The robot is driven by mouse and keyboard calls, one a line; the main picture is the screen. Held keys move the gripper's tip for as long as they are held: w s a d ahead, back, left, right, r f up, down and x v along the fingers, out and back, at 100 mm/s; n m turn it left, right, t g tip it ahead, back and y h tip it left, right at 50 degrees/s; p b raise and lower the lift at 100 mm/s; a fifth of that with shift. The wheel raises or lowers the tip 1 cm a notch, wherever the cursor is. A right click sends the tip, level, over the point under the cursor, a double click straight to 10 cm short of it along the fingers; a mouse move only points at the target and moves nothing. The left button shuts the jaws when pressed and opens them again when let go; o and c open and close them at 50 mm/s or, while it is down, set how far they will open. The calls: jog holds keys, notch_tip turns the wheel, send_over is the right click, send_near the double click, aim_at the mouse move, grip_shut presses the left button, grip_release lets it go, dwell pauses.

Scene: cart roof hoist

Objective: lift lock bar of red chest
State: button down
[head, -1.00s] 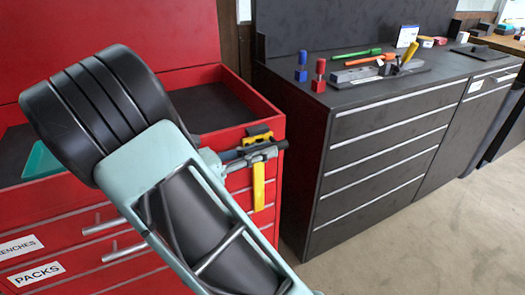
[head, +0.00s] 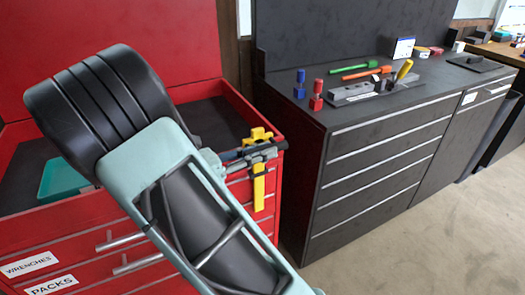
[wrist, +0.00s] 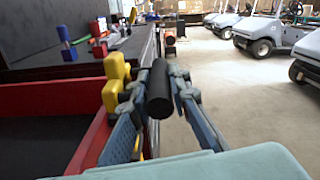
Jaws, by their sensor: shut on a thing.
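The red chest (head: 236,192) stands at the left in the head view with its top open. The yellow lock bar (head: 259,188) hangs upright at its right front corner, with a stepped yellow top above my fingers. My gripper (head: 258,152) is shut at the upper part of the bar. In the wrist view my fingers (wrist: 158,82) close on a black cylinder (wrist: 159,90), which seems to be the bar's grip. The bar's yellow top (wrist: 115,84) shows just left of it. My arm hides part of the chest front.
A dark cabinet (head: 375,165) stands right of the chest, with red and blue dumbbell-shaped pieces, tools and a grey block on top. A teal tray (head: 64,178) lies in the chest. Carts (wrist: 262,36) stand far off on the open floor at the right.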

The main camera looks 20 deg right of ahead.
notch_tip(320, 180, up, 17)
jog(key=p, duration=1.5)
jog(key=shift+w+r, duration=0.1)
jog(key=shift+r, duration=0.05)
jog(key=c, duration=2.1)
grip_release()
jog(key=a, duration=1.2)
jog(key=shift+s, duration=0.25)
